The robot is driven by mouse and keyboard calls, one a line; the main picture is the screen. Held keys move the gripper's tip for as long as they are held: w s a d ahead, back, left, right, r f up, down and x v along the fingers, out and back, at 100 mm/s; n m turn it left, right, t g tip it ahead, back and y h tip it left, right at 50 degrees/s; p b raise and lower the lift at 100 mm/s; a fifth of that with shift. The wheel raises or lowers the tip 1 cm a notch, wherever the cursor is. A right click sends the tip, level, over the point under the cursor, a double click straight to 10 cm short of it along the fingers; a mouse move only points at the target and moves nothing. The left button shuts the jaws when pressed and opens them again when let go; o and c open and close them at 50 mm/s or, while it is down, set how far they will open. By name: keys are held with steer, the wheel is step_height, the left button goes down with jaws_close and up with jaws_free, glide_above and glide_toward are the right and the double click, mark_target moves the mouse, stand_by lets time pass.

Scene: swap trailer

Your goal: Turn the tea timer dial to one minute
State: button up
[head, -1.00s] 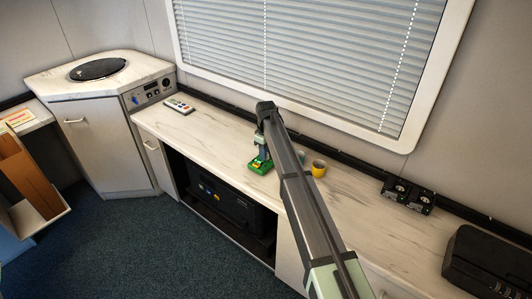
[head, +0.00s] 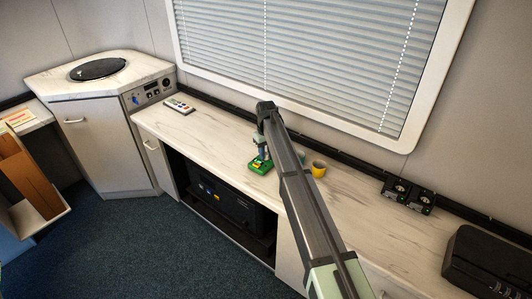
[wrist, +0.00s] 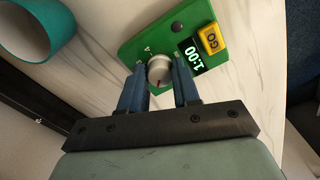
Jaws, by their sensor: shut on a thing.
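The tea timer (wrist: 188,22) is a green plate lying on the marbled counter; it also shows in the head view (head: 259,167), partly behind my arm. Its round whitish dial (wrist: 159,71) has a red mark, and a small pale triangle is printed on the plate beside it. The display (wrist: 193,54) reads 1:00, and a yellow GO button (wrist: 211,39) sits next to it. My gripper (wrist: 160,72) points down at the plate with its two blue fingers on either side of the dial, shut on it. In the head view my gripper (head: 263,151) is small and partly hidden.
A teal cup (wrist: 38,28) stands near the timer. A yellow cup (head: 319,169) is right of my arm. The counter (head: 215,128) between remote and timer is clear.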

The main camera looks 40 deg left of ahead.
mark_target(266, 154)
steer(key=o, duration=1.1)
steer(key=shift+c, duration=0.2)
step_height(266, 154, up, 14)
steer(key=shift+f, duration=0.1)
stand_by(0.3)
